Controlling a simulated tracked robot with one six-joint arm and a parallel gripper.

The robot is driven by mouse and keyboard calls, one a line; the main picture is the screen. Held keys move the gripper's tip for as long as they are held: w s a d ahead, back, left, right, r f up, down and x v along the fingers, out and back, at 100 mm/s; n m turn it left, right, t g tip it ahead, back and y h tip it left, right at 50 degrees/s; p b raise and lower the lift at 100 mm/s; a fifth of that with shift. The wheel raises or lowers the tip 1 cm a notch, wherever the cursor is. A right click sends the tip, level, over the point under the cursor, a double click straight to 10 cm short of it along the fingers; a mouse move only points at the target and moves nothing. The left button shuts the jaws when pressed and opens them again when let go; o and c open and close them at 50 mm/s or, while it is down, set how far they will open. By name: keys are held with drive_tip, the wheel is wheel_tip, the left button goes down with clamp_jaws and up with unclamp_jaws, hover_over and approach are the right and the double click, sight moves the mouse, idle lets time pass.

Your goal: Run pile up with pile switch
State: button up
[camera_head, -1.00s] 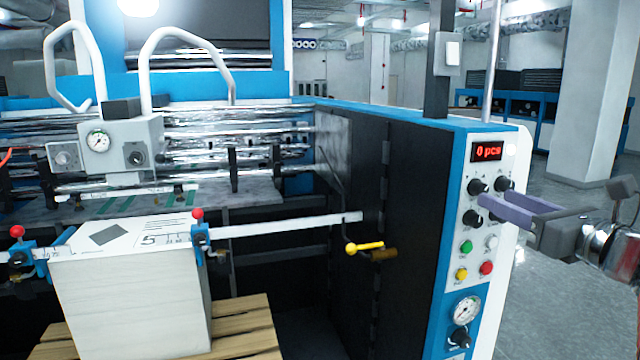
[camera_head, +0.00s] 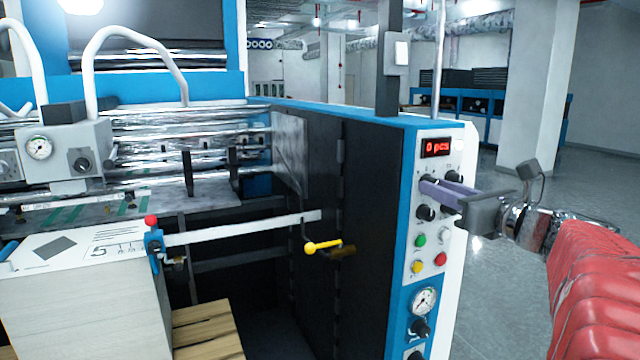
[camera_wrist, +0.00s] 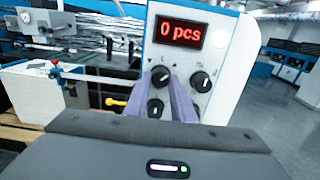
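The control panel (camera_head: 433,240) stands on the machine's blue-edged right end. It carries a red "0 pcs" display (camera_head: 437,147), black knob switches, such as the upper left one (camera_wrist: 160,75), and coloured buttons. Their labels are too small to read, so I cannot tell which is the pile switch. My gripper (camera_head: 430,183) points at the panel with its purple fingers a little apart, close to the upper knobs. In the wrist view the fingers (camera_wrist: 174,85) lie beside the left knobs; contact is unclear. The pile (camera_head: 85,300) is a tall white paper stack with printed top.
A wooden pallet (camera_head: 205,330) lies under the pile. A yellow-handled lever (camera_head: 322,246) sticks out left of the panel. A pressure gauge (camera_head: 424,300) is below the buttons. Open grey floor (camera_head: 530,185) lies right of the panel.

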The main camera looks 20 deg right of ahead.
drive_tip(key=c, duration=0.5)
drive_tip(key=shift+d, duration=0.15)
clamp_jaws()
drive_tip(key=shift+n, duration=0.4)
drive_tip(key=n, duration=0.8)
